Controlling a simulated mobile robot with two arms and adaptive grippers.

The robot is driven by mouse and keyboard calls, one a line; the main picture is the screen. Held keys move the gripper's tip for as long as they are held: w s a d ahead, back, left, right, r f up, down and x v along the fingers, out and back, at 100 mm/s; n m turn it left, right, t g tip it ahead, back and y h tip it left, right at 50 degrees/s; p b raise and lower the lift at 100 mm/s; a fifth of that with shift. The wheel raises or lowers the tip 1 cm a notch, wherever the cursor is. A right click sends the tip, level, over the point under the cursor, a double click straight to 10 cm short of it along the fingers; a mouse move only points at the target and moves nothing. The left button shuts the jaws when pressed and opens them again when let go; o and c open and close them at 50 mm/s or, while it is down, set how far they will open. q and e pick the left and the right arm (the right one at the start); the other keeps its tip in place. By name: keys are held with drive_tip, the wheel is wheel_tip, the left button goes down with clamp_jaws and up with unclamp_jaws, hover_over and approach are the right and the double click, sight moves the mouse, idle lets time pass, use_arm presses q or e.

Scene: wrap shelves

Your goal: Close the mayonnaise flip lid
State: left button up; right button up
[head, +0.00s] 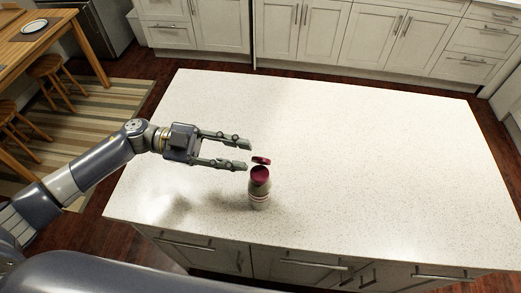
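The mayonnaise bottle (259,190) stands upright on the white island counter, near its front edge. It has a pale body and a dark red cap. Its dark red flip lid (261,160) is open, raised above the cap at the back. My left gripper (249,155) comes in from the left with its two fingers apart. Its fingertips point right and end just left of the lid, with no clear contact visible. The gripper holds nothing. My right gripper does not show.
The island counter (360,160) is otherwise bare, with free room right of and behind the bottle. Cabinets (330,30) line the far wall. A wooden table (30,40) and stools (50,70) stand at the left.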

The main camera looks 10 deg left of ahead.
sight(258, 158)
use_arm(q)
drive_tip(key=d, duration=0.2)
drive_tip(key=d+p, duration=0.1)
drive_tip(key=d, duration=0.2)
drive_tip(key=shift+s+d+r+p, duration=0.1)
drive_tip(key=shift+s+d+p, duration=0.1)
drive_tip(key=shift+p, duration=0.1)
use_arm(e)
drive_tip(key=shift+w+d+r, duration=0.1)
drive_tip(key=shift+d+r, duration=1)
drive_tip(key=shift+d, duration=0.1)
